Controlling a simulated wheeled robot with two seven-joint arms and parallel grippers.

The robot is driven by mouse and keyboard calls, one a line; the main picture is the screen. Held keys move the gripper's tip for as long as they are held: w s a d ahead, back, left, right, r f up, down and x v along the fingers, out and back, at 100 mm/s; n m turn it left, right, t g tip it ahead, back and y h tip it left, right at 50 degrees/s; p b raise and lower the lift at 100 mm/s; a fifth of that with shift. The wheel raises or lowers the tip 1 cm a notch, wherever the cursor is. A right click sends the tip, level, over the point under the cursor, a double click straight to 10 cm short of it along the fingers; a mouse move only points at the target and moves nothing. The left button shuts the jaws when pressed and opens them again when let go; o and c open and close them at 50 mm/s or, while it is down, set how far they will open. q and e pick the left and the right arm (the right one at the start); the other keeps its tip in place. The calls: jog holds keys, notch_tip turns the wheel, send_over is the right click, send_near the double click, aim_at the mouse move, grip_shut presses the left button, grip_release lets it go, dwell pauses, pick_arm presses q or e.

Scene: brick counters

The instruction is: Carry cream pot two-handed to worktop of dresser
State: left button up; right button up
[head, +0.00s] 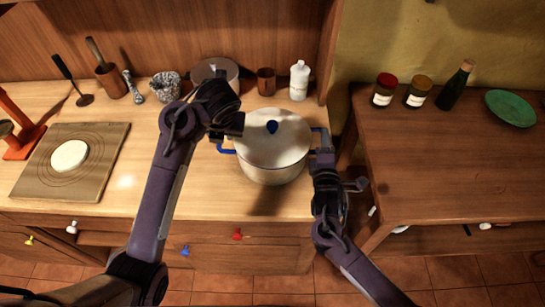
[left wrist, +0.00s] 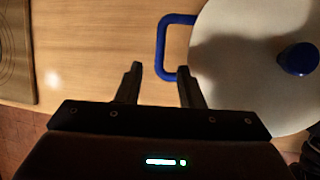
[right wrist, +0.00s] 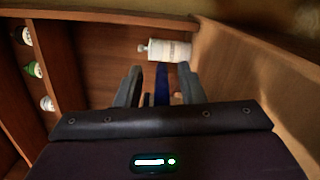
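The cream pot (head: 272,150) stands upright on the light wooden worktop (head: 120,202), its cream lid with a blue knob (head: 272,127) on top. It also shows in the left wrist view (left wrist: 225,60). My left gripper (head: 234,132) is open and empty above the pot's left side. In the left wrist view the blue left handle (left wrist: 161,45) lies ahead of the fingers, nearer the right one. My right gripper (head: 322,158) is at the pot's right side. In the right wrist view its fingers are apart, with the blue right handle (right wrist: 162,85) showing between them; contact cannot be told.
Behind the pot stand a lidded grey pot (head: 228,72), a brown cup (head: 266,81) and a white bottle (head: 299,80). A board (head: 100,150) with dough lies left. A darker wooden table (head: 440,170) at right has two jars, a dark bottle and a green plate (head: 511,107) at its back.

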jog(key=shift+s, duration=0.1)
pick_arm(q)
jog(key=v, duration=0.4)
jog(key=shift+r, duration=0.1)
pick_arm(e)
jog(key=s, duration=1.1)
jog(key=shift+s+a+f, duration=0.1)
jog(key=shift+s+a, duration=0.25)
jog(key=shift+s, duration=0.05)
